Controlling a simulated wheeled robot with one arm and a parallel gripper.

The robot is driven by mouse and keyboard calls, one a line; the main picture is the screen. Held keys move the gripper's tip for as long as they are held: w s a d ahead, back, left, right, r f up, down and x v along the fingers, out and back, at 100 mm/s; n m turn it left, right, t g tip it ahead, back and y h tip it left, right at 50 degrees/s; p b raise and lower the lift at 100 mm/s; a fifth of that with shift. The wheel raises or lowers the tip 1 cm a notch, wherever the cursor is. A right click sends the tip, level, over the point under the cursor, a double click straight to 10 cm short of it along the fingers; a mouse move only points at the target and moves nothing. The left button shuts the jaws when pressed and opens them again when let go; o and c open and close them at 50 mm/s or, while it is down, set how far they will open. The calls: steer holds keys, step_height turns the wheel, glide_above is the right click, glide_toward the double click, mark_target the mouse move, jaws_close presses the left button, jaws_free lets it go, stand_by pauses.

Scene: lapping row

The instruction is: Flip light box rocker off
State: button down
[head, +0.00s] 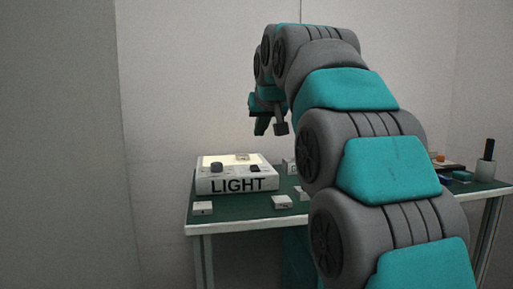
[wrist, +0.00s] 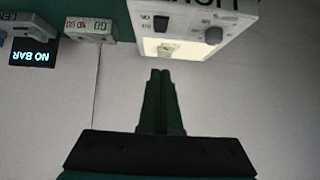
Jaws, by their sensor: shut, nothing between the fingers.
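The light box (head: 237,175) is a white box with a dark "LIGHT" label on its front, standing on the left part of the green table. Its top has a lit pale panel, a dark round knob (head: 216,167) and a small black rocker (head: 254,168). In the wrist view the box appears upside down, with the rocker (wrist: 161,23) and the knob (wrist: 213,35) beside the glowing panel (wrist: 168,48). My gripper (wrist: 160,72) is shut and empty, its fingertips apart from the box in the picture. In the head view my gripper (head: 261,126) hangs above the box.
The green table (head: 232,217) carries small white blocks (head: 202,208) (head: 283,201) in front of the box. A "GO / NO GO" block (wrist: 89,28) and a "NO BAR" display (wrist: 33,53) show in the wrist view.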

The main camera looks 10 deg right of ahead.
glide_above(255, 168)
steer(key=f, duration=0.4)
steer(key=f+b, duration=0.1)
steer(key=f, duration=0.2)
steer(key=shift+s+a, duration=0.1)
steer(key=shift+s, duration=0.3)
steer(key=shift+w+f, duration=0.15)
steer(key=shift+f, duration=1.2)
steer(key=shift+w+p, duration=0.1)
steer(key=shift+p, duration=0.45)
steer(key=shift+f+g, duration=0.25)
steer(key=shift+g, duration=0.05)
steer(key=shift+w+r+p, duration=0.35)
steer(key=shift+w+p, duration=0.05)
steer(key=shift+w, duration=0.35)
